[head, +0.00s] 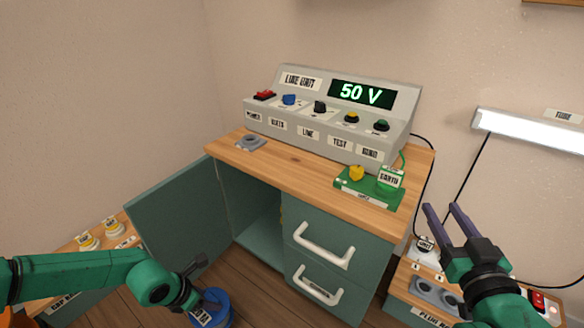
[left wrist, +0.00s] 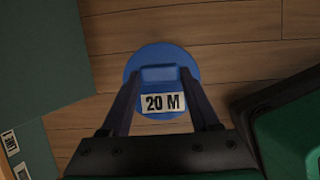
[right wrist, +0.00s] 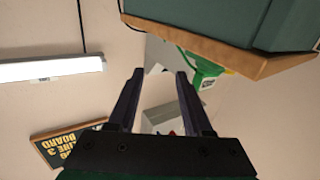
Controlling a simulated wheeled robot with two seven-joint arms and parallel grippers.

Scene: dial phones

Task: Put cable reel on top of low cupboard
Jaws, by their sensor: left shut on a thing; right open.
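The cable reel (head: 215,306) is a blue round drum low at the bottom of the head view, partly hidden by my left gripper (head: 196,277). In the left wrist view the reel (left wrist: 149,57) carries a "20 M" label, and my left gripper (left wrist: 158,76) is shut on its raised blue block, above the wooden floor. A wood-topped green cupboard (head: 303,178) stands in the middle, its left door (head: 180,220) open and its drawers shut. My right gripper (head: 446,208) is open and empty, right of the cupboard; it also shows in the right wrist view (right wrist: 160,72).
On the cupboard top are a grey line unit (head: 330,115) reading 50 V, a green earth board (head: 368,190) and a grey ring holder (head: 251,142). The top's front left strip is bare. A plug board (head: 420,315) stands right; another unit (head: 75,265) stands left.

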